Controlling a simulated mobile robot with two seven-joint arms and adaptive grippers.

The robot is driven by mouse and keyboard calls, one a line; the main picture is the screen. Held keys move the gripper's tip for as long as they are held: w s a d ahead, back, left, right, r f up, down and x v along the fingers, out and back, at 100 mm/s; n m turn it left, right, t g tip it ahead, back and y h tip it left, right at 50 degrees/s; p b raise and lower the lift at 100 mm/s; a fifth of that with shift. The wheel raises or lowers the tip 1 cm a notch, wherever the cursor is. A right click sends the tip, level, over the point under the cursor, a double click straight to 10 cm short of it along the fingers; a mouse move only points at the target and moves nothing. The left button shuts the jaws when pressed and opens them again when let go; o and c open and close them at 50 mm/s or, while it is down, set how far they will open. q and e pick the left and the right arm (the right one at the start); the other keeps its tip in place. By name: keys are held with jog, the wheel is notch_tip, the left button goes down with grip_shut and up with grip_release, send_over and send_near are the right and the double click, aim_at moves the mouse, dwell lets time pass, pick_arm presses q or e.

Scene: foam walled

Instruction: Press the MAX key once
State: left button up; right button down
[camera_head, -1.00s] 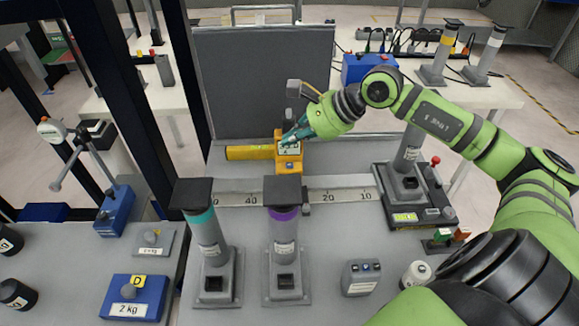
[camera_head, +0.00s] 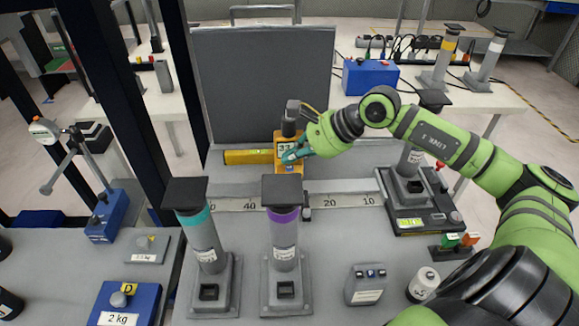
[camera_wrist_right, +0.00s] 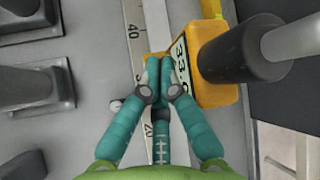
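A yellow gauge (camera_head: 279,137) with a small display (camera_head: 284,147) stands at the back of the bench, below a grey cylinder. The display shows digits starting with 33. In the right wrist view the gauge (camera_wrist_right: 222,95) is right of the fingers. My right gripper (camera_head: 286,157) has its teal fingers across the gauge's lower front, just below the display. In the wrist view my right gripper's (camera_wrist_right: 158,64) fingertips are together, with nothing seen between them. I cannot read a MAX label, and the fingers hide part of the gauge's face. Contact cannot be told. My left gripper is out of view.
A numbered scale rail (camera_head: 335,201) runs in front of the gauge. Two grey columns with teal (camera_head: 205,240) and purple (camera_head: 283,240) bands stand nearer. A grey panel (camera_head: 262,85) rises behind. A column base with a green readout (camera_head: 420,205) is at right.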

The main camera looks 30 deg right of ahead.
aim_at(293, 169)
dwell(0.8)
jog(key=shift+f+b, duration=0.45)
jog(key=shift+b, duration=0.3)
jog(key=shift+f+b, duration=0.35)
jog(key=shift+b, duration=0.15)
dwell(0.5)
jog(key=shift+r, duration=0.8)
jog(key=shift+r, duration=0.1)
jog(key=shift+r+p, duration=1.6)
jog(key=shift+r, duration=0.85)
